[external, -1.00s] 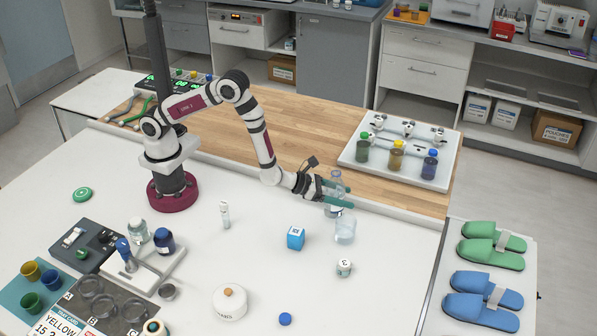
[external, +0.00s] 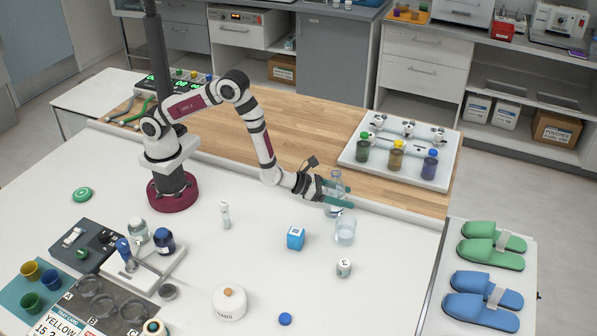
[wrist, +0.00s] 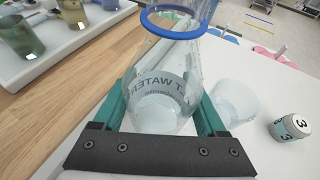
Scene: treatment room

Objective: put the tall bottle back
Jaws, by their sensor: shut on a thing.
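The tall clear bottle (external: 336,181) is upright near the back edge of the white table. In the wrist view the bottle (wrist: 165,80) shows lettering with the word WATER and a blue ring near its top. My gripper (external: 350,196) is shut on it, with a teal finger on each side of its body (wrist: 163,108). I cannot tell whether its base touches the table. A clear glass (external: 345,231) stands just in front of the bottle, and it also shows to the right of the gripper in the wrist view (wrist: 236,100).
A white rack (external: 420,178) with green, yellow and blue capped bottles stands on the wooden strip behind. A blue cube (external: 296,237) and a small labelled jar (external: 344,267) stand in front. A white lidded pot (external: 229,302) is nearer. Table right of the glass is clear.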

